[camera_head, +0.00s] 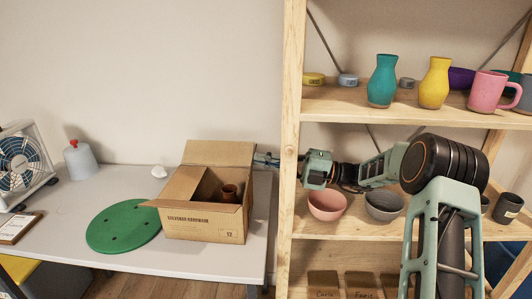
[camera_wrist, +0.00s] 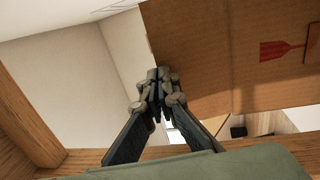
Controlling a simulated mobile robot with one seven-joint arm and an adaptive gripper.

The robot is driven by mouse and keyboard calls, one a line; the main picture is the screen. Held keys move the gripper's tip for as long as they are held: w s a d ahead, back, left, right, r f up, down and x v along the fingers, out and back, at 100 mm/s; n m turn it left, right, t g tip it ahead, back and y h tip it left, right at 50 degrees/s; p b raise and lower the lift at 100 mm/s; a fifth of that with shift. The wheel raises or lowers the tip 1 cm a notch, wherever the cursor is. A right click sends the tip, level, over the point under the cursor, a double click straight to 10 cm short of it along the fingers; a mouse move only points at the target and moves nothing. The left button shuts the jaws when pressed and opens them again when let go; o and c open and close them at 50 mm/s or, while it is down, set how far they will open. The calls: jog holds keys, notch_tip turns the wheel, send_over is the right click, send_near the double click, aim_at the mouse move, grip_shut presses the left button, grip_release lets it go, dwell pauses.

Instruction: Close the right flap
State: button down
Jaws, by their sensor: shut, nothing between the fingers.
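The open cardboard box (camera_head: 205,227) stands on the grey table, with a brown pot (camera_head: 229,192) inside. Its back flap (camera_head: 218,153) stands up, and its left flap (camera_head: 180,187) leans outward to the left. The right flap (camera_head: 249,188) appears raised along the right side, seen nearly edge-on. My gripper (camera_head: 262,158) is shut and empty by the box's upper right back corner. In the wrist view my gripper (camera_wrist: 160,76) has its fingertips in front of or against cardboard (camera_wrist: 225,60); contact and which panel it is cannot be told.
The wooden shelf (camera_head: 291,140) stands right of the box, and my arm reaches past its post. Bowls (camera_head: 326,204) sit on the shelf below my arm. A green disc (camera_head: 124,227) lies left of the box. A fan (camera_head: 22,165) stands farther left.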

jog(key=shift+a+r+p, duration=0.25)
jog(key=shift+a+p, duration=0.4)
jog(key=shift+p, duration=1)
jog(key=shift+a+r+p, duration=0.25)
jog(key=shift+a+p, duration=0.4)
jog(key=shift+p, duration=0.95)
